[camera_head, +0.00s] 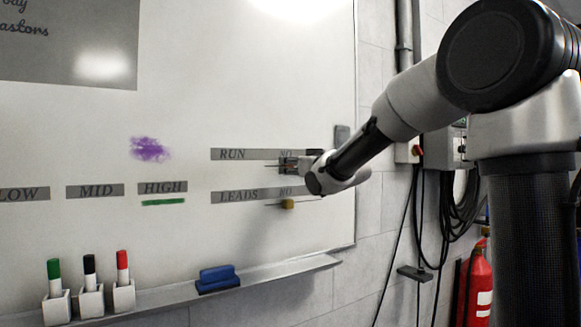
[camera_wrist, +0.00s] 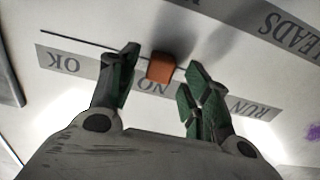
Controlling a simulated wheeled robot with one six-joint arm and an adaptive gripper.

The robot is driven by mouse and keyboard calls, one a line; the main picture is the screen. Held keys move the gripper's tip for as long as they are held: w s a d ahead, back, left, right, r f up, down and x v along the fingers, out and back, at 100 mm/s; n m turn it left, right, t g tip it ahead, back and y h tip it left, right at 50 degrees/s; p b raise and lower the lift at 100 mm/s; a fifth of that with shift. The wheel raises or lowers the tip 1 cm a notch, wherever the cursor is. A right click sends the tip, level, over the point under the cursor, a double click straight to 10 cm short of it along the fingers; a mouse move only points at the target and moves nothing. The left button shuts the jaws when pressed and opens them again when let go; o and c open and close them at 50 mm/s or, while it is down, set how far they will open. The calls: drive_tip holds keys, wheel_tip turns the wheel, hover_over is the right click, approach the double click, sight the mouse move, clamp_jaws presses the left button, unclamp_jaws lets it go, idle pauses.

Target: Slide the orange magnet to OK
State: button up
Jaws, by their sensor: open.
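The orange magnet (camera_wrist: 160,67) is a small block on a thin dark slide line (camera_wrist: 85,43) on the whiteboard, near the NO label (camera_wrist: 155,88). My gripper (camera_head: 286,165) is at the RUN row of the board and hides the magnet in the head view. In the wrist view my gripper's two green-padded fingers are open, one on each side of the magnet; I cannot tell whether either touches it. The OK label (camera_wrist: 67,61) is to the left of the magnet in the wrist view. The RUN label (camera_head: 233,154) shows in the head view.
A purple smudge (camera_head: 149,149) marks the board. The ledge (camera_head: 265,272) holds a blue eraser (camera_head: 217,279); several markers stand at the left. A fire extinguisher (camera_head: 476,285) stands at the right.

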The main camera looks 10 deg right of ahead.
drive_tip(key=shift+x, duration=0.95)
